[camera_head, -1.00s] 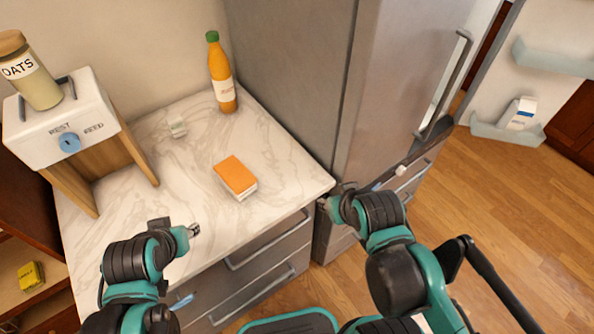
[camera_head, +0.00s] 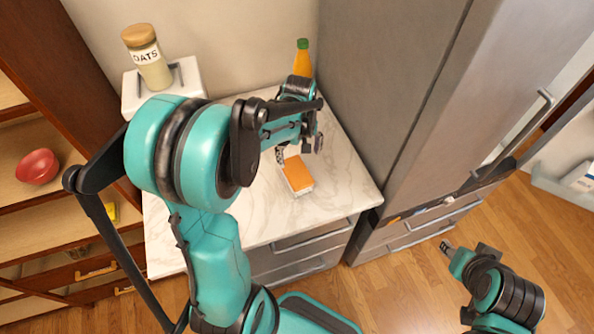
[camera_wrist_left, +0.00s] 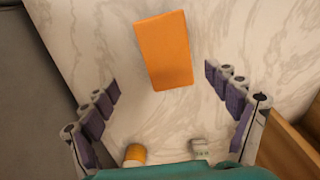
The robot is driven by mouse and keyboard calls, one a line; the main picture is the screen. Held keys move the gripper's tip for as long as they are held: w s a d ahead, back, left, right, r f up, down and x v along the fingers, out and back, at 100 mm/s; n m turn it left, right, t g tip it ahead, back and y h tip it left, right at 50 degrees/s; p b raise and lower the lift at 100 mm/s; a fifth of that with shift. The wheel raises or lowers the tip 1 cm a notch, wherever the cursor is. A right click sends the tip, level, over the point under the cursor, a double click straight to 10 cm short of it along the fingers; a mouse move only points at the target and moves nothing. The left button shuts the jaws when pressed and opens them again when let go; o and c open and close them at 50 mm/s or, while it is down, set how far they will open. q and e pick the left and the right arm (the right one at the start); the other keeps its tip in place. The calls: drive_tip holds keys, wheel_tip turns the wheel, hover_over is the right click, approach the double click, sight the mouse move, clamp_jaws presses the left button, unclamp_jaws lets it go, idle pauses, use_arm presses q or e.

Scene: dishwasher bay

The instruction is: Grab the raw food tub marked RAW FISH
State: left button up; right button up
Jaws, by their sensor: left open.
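A small white box or tub with a flat orange top (camera_head: 297,174) sits on the marble counter. Its top also shows in the left wrist view (camera_wrist_left: 165,50). No RAW FISH marking is readable on it. My left gripper (camera_head: 299,150) is open and empty above the counter, at the back side of the orange-topped box. In the left wrist view its fingers are spread wide, with the orange top just ahead between them. My right gripper (camera_head: 446,248) is low at the right, in front of the fridge drawers; its fingers are too small to read.
An orange bottle (camera_head: 301,62) stands at the back of the counter, with a small pale item (camera_wrist_left: 200,147) near it. An oats jar (camera_head: 147,58) stands on a white appliance (camera_head: 190,72) at left. The tall grey fridge (camera_head: 385,80) borders the counter's right.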

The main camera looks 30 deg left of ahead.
sight(296, 171)
use_arm(q)
drive_tip(key=shift+w+a+f, duration=0.1)
drive_tip(key=shift+a+f, duration=0.1)
drive_tip(key=shift+f, duration=0.05)
drive_tip(key=f, duration=0.2)
drive_tip(key=f+b, duration=0.1)
drive_tip(key=f, duration=0.1)
drive_tip(key=s+f, duration=0.1)
drive_tip(key=f, duration=0.1)
drive_tip(key=shift+a+f+b, duration=0.1)
drive_tip(key=shift+f+b, duration=0.2)
drive_tip(key=shift+b, duration=0.05)
drive_tip(key=shift+f, duration=0.6)
drive_tip(key=c, duration=1.6)
